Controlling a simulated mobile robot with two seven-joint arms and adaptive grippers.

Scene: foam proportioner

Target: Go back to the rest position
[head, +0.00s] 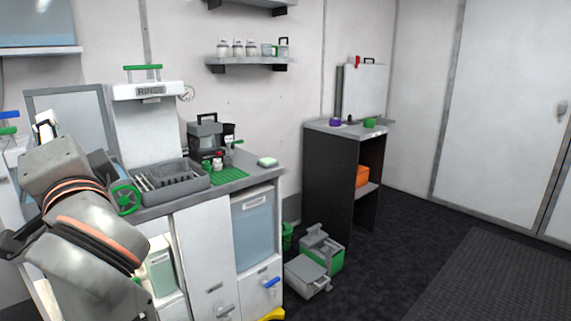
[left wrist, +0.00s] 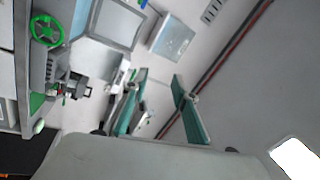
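My left arm (head: 80,215) stands raised at the left edge of the head view, in front of the counter's left end. In the left wrist view my left gripper (left wrist: 160,75) has its two teal fingers apart, with only the room's wall and ceiling between them. It holds nothing and points up, clear of the counter. In the head view its fingers cannot be made out clearly. My right gripper is in neither view.
The counter (head: 255,176) carries a grey rack (head: 172,186), a green mat (head: 229,176) and a dark machine (head: 205,135). A grey-green case (head: 318,255) lies on the floor beside it. A dark shelf unit (head: 330,180) stands farther right. The right floor is open.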

